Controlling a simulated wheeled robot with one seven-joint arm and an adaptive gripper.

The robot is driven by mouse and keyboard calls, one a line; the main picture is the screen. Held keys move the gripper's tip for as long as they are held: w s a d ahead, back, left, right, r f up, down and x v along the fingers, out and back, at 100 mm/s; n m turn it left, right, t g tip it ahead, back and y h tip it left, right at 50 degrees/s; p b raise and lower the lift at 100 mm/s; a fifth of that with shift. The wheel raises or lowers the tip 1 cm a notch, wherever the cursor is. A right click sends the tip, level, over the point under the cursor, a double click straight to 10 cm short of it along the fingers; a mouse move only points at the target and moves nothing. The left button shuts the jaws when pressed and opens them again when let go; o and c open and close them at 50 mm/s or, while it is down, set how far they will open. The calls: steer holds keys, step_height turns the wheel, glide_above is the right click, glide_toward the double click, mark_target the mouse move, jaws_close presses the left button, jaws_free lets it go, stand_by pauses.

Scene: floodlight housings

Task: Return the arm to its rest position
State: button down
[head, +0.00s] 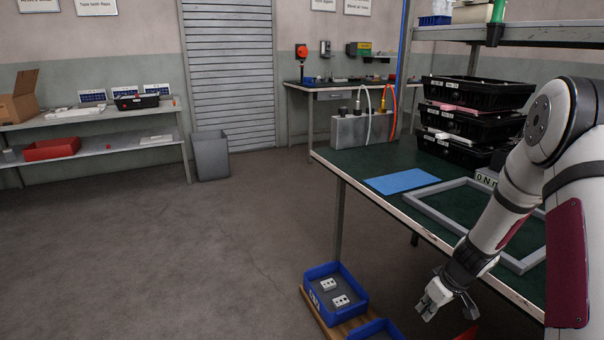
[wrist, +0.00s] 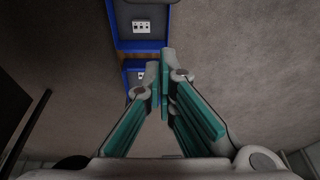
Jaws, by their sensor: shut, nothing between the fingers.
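My gripper (head: 428,304) hangs at the end of my arm, low beside the front edge of the green-topped workbench (head: 372,162). In the wrist view my gripper (wrist: 166,75) points toward the floor, with its teal-padded fingers closed together at the tips and nothing between them. A blue bin (head: 337,292) with light-coloured housings (head: 340,300) in it stands left of my gripper, apart from it. The blue bin also shows at the top of the wrist view (wrist: 140,46).
A second blue bin (head: 378,331) is partly cut off by the frame's bottom edge. A grey frame (head: 437,214) and a blue sheet (head: 402,181) lie on the workbench. Stacked black crates (head: 470,126) stand behind. The floor to the left is clear.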

steer(key=s+a+r, duration=0.3)
steer(key=a+r, duration=0.2)
steer(key=r, duration=0.3)
steer(key=s+a+r+y, duration=0.1)
steer(key=s+a+r, duration=0.35)
steer(key=r, duration=0.25)
steer(key=s+a+r, duration=0.2)
steer(key=a+r, duration=0.3)
steer(key=r, duration=0.3)
steer(key=s+a+r+m+g+h, duration=0.15)
steer(key=s+r, duration=0.25)
steer(key=s, duration=0.9)
steer(key=s+a+r+m+g+h, duration=0.1)
steer(key=s+a+r+m, duration=0.2)
steer(key=s, duration=1.1)
step_height(320, 180, up, 26)
steer(key=d+t+p, duration=0.1)
steer(key=t+p, duration=0.2)
steer(key=p, duration=2)
steer(key=shift+d+f+t, duration=0.15)
steer(key=shift+d+t, duration=0.1)
steer(key=shift+t, duration=0.1)
